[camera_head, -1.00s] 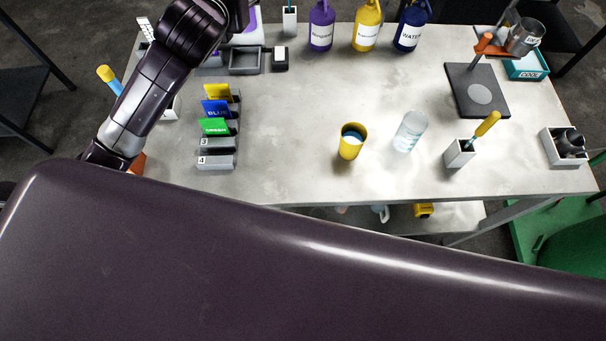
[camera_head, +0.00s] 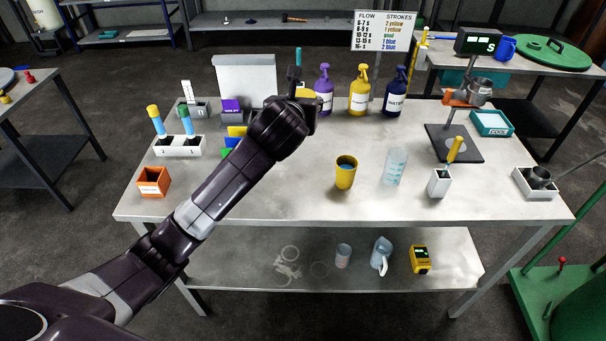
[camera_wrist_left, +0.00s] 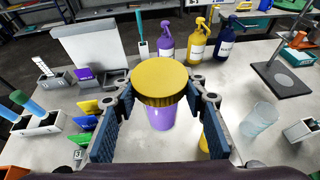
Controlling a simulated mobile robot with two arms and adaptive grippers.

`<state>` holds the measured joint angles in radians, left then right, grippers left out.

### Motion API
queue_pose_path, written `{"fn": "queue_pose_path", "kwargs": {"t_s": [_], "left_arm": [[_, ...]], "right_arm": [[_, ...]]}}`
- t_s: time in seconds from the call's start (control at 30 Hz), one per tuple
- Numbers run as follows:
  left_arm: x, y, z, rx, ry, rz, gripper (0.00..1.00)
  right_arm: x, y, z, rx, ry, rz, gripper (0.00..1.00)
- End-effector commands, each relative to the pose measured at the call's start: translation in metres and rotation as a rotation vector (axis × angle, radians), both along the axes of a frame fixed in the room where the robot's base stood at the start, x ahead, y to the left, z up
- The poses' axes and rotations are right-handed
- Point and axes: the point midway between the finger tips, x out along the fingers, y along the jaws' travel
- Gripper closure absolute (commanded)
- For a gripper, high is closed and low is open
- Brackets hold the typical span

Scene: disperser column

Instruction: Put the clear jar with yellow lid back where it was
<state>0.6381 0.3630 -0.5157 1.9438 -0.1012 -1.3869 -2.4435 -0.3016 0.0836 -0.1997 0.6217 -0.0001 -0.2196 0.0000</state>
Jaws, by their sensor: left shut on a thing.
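My left gripper (camera_wrist_left: 160,103) is shut around the clear jar with yellow lid (camera_wrist_left: 158,78) in the left wrist view, a blue-padded finger on each side. Purple shows through the jar's body below the lid. The jar looks upright; whether its base touches the table is hidden. In the head view my left arm reaches in over the table (camera_head: 290,203), and its wrist hides most of the gripper and jar. My right gripper is in neither view.
Purple, yellow and blue spray bottles (camera_head: 358,92) stand behind the gripper. A yellow cup (camera_head: 346,174) and a clear beaker (camera_head: 395,167) stand to the right. Left are coloured cards and a white holder (camera_head: 178,147) with two tubes. The table's front middle is clear.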

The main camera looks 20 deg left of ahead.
Motion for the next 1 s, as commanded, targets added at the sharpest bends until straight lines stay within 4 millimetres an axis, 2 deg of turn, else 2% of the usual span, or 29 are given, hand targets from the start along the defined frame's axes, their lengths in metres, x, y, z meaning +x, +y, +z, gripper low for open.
{"fn": "queue_pose_path", "kwargs": {"t_s": [0.03, 0.1, 0.4, 0.67, 0.9, 1.0], "left_arm": [[-0.001, 0.000, -0.018, -0.002, 0.009, 0.000, 0.90], [-0.001, 0.000, -0.037, -0.001, 0.009, 0.001, 0.90], [-0.001, 0.000, -0.111, -0.002, 0.005, 0.002, 0.90], [0.000, 0.000, -0.135, -0.001, 0.002, 0.000, 0.90], [-0.001, 0.000, -0.170, -0.002, 0.002, 0.001, 0.90], [0.000, 0.000, -0.173, -0.001, 0.000, -0.001, 0.90]], "right_arm": [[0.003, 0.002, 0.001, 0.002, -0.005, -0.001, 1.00], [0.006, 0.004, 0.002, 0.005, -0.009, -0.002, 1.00], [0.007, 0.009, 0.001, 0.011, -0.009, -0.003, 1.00], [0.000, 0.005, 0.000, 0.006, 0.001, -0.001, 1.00], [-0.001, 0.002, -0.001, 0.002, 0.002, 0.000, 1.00], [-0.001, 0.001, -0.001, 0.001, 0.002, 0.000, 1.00]]}}
